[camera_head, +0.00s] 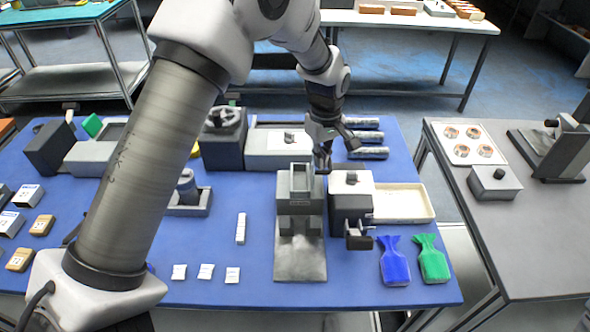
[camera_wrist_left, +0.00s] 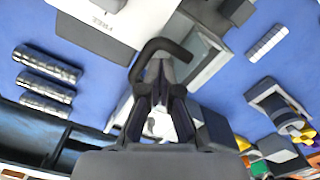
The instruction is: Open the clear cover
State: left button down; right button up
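A grey station with a box-like frame (camera_head: 301,183) stands on a flat plate near the table's middle. Its open-looking top frame (camera_wrist_left: 207,62) also shows in the left wrist view. I cannot make out the clear cover apart from this frame. My left gripper (camera_head: 323,165) points down at the frame's upper right side. In the left wrist view its fingertips (camera_wrist_left: 160,70) lie close together at a dark curved bar (camera_wrist_left: 165,47) that reaches toward the frame. Whether they grip the bar is unclear. My right gripper is not in view.
A white-topped dark device (camera_head: 351,187) stands just right of the station, with a cream tray (camera_head: 401,203) beyond it. Silver cylinders (camera_head: 368,153) lie behind. Blue (camera_head: 393,262) and green (camera_head: 432,260) bags lie at the front right.

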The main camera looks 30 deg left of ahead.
pick_arm(q)
jog(key=shift+w+d+r+p, duration=0.35)
jog(key=shift+w+r, duration=0.1)
jog(key=shift+w, duration=0.2)
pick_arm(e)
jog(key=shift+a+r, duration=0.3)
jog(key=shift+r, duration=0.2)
pick_arm(q)
jog(key=shift+w+d, duration=0.15)
jog(key=shift+d, duration=0.55)
jog(key=shift+w+d, duration=0.15)
jog(key=shift+d, duration=0.55)
jog(key=shift+s+a+f, duration=0.1)
jog(key=shift+s+a, duration=0.05)
jog(key=shift+a, duration=0.3)
jog(key=shift+s+a+f, duration=0.1)
jog(key=shift+s+a, duration=0.05)
jog(key=shift+a, duration=0.3)
jog(key=shift+s+a+r, duration=0.1)
jog(key=shift+a+r, duration=0.05)
jog(key=shift+a, duration=0.05)
notch_tip(320, 180, up, 10)
jog(key=p, duration=0.9)
jog(key=shift+s+a, duration=0.45)
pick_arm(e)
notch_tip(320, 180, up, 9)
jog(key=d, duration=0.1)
